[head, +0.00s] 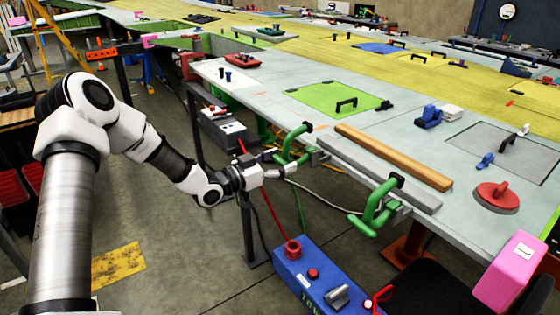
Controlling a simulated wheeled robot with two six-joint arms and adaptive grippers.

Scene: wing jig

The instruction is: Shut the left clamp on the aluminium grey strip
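The aluminium grey strip (370,170) lies along the near edge of the wing panel, beside a tan wooden strip (395,158). The green left clamp (296,143) sits at the panel edge by the strip's far-left end. Its black tip is raised and looks clear of the strip. A similar green right clamp (374,212) sits at the edge near the strip's other end. My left gripper (277,168) is at the left clamp, close to its lower green handle. Its fingers are small and partly merged with the clamp, so contact and opening are unclear. My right gripper is out of view.
A blue box (318,280) with a red rod stands on the floor below the clamps. A pink block (509,270) is at lower right. A red round tool (497,196) and a blue tool (430,117) sit on the panel. The floor at left is mostly open.

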